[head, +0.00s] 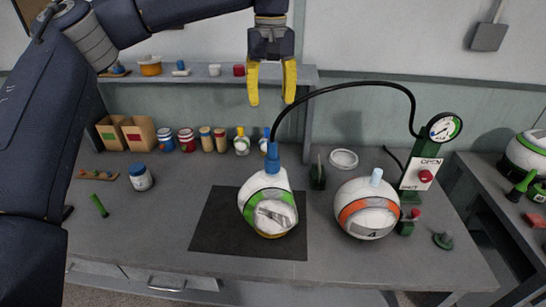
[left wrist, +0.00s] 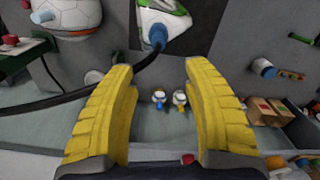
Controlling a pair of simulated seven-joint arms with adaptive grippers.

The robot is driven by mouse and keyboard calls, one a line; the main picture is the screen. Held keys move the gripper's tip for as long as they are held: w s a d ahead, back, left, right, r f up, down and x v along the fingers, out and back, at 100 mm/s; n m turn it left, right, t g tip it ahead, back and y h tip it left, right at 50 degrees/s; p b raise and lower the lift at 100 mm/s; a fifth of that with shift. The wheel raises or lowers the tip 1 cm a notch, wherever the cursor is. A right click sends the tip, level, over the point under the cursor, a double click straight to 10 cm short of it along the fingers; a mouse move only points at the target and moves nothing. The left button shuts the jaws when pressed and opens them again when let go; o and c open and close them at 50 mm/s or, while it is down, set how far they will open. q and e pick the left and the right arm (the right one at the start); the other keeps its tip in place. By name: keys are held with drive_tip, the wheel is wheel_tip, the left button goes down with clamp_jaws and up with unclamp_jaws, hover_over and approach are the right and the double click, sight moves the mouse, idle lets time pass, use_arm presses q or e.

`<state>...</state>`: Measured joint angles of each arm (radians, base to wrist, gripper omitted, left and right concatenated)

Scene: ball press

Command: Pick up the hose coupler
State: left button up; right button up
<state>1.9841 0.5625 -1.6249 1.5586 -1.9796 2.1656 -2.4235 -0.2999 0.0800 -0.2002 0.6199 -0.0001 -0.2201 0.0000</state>
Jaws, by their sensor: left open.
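The blue hose coupler (head: 272,160) sits upright on top of the green-striped white ball (head: 268,205), at the end of the black hose (head: 345,84). My left gripper (head: 271,98) is open and empty, with yellow fingers pointing down above the coupler and apart from it. In the left wrist view the coupler (left wrist: 157,37) shows beyond the fingertips, between and above them in the picture. My left gripper (left wrist: 158,68) is spread wide there, and the hose passes behind one finger. My right gripper is in neither view.
The orange-striped ball (head: 367,208) stands right of the green-striped one, near the green gauge stand (head: 425,170). Several jars and two cardboard boxes (head: 138,132) line the back. A dark mat (head: 215,225) lies under the green-striped ball. The front left of the table is mostly clear.

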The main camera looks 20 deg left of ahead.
sight(272, 152)
use_arm(q)
wheel_tip(272, 152, down, 11)
drive_tip(key=shift+f, duration=0.15)
drive_tip(key=shift+w+d+f, duration=0.1)
drive_tip(key=shift+f, duration=1.2)
drive_tip(key=shift+w+f, duration=0.1)
drive_tip(key=shift+f, duration=1.2)
clamp_jaws()
